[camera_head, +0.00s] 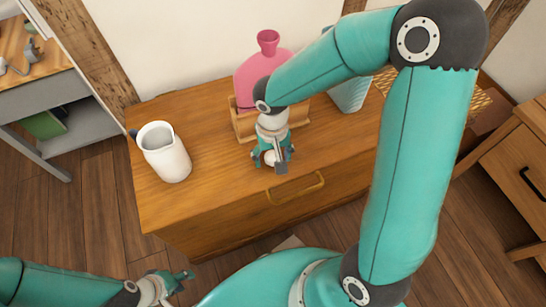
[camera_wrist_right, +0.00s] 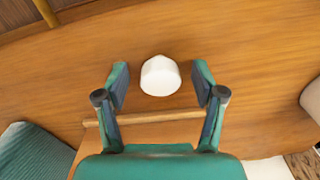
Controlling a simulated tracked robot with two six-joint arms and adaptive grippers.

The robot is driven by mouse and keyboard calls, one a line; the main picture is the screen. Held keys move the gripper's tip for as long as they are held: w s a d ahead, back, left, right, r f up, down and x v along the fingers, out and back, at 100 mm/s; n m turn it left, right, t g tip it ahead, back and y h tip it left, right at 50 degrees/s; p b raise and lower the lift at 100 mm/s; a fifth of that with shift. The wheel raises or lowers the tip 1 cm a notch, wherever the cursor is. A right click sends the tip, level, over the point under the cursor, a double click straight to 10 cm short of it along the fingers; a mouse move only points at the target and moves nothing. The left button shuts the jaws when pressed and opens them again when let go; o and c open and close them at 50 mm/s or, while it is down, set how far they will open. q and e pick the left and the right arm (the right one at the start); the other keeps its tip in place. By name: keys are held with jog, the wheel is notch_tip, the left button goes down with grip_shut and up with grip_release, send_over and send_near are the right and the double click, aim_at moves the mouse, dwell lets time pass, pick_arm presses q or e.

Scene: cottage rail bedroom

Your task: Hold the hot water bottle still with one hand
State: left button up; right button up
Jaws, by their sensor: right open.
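The pink hot water bottle (camera_head: 251,72) stands upright in a wooden holder (camera_head: 242,124) at the back of the dresser, its funnel-like neck on top. My right arm hides part of it, and the wrist view does not show it. My right gripper (camera_head: 272,160) is pointed down in front of the holder. In the wrist view, this gripper (camera_wrist_right: 160,82) is open, with a small white piece (camera_wrist_right: 160,76), possibly a stopper, between its fingers without visible contact. My left gripper (camera_head: 184,282) is low in front of the dresser, away from the bottle; its opening is unclear.
A white jug (camera_head: 166,153) stands on the left of the dresser top (camera_head: 205,165). A ribbed pale teal object (camera_head: 350,94) stands right of the holder, partly behind my right arm. The top between jug and holder is clear. A drawer handle (camera_head: 296,189) projects in front.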

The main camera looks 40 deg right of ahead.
aim_at(273, 156)
jog(key=shift+c, duration=0.2)
jog(key=c, duration=0.8)
jog(key=shift+r, duration=0.15)
notch_tip(273, 156, up, 20)
jog(key=p, duration=0.6)
jog(key=shift+p, duration=0.4)
